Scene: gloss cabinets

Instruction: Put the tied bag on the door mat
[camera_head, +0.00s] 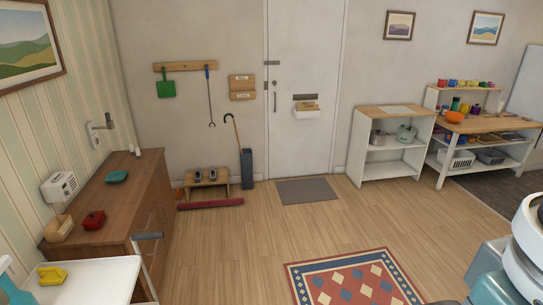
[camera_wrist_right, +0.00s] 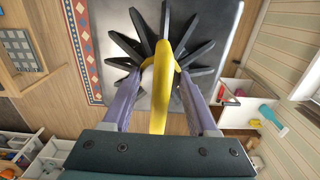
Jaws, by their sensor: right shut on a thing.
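The door mat (camera_head: 307,190) is a plain grey rectangle, flat on the wood floor in front of the white door, with nothing on it. In the right wrist view my right gripper (camera_wrist_right: 160,88) is shut on a curved yellow loop. Dark, pleated folds fan out around the loop's far end; they look like the gathered neck of the tied bag (camera_wrist_right: 125,48). The rest of the bag cannot be made out. The head view shows neither the bag nor my right gripper, only part of my arm at lower right. My left gripper is not in view.
A patterned rug (camera_head: 352,280) lies in front of me. A white cart (camera_head: 95,285) with a yellow item and a wooden dresser (camera_head: 130,190) stand at left. A dark red roll (camera_head: 210,204) lies left of the mat; a white shelf (camera_head: 388,170) stands right. Open floor lies between rug and mat.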

